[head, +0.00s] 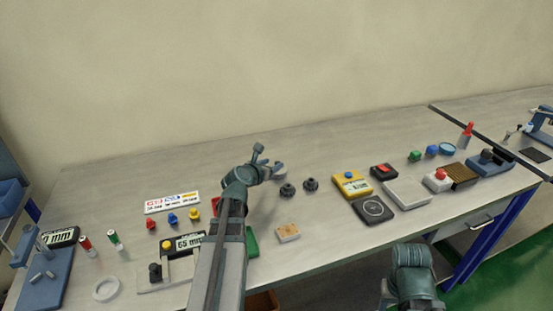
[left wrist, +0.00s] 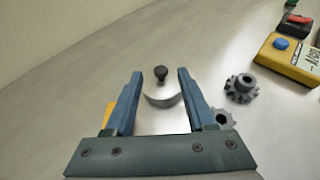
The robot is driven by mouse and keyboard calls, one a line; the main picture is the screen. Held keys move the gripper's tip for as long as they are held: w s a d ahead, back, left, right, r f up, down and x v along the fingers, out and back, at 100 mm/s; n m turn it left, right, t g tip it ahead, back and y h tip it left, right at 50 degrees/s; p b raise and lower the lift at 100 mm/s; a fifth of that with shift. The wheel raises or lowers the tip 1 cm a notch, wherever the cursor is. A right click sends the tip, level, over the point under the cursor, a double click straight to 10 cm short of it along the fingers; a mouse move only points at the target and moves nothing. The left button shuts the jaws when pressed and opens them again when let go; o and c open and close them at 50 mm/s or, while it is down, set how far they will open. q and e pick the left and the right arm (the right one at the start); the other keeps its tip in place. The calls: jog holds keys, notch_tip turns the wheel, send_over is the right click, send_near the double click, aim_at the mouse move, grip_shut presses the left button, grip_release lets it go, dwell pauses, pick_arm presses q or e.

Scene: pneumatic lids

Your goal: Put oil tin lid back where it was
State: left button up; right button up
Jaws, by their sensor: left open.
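A round silver piece with a black knob on top, which looks like the oil tin lid (left wrist: 162,92), shows between the fingers of my left gripper (left wrist: 160,74) in the left wrist view. The fingers stand apart, one on each side, with gaps to the knob. Whether a tin is under the lid cannot be told. In the head view my left gripper (head: 268,160) is over the back middle of the bench, beside a small pale grey piece that may be the same lid. My right arm shows at the bottom right of the head view; its fingers are not seen.
Two dark gears (head: 299,187) sit close on the right of my left gripper. A yellow box with a blue button (head: 351,184) and a grey tray (head: 407,194) are farther right. A label strip (head: 172,202) lies left. The bench behind the gripper is clear.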

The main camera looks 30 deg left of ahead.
pick_arm(q)
jog(key=p+v, duration=0.2)
jog(key=v, duration=0.5)
dwell(0.4)
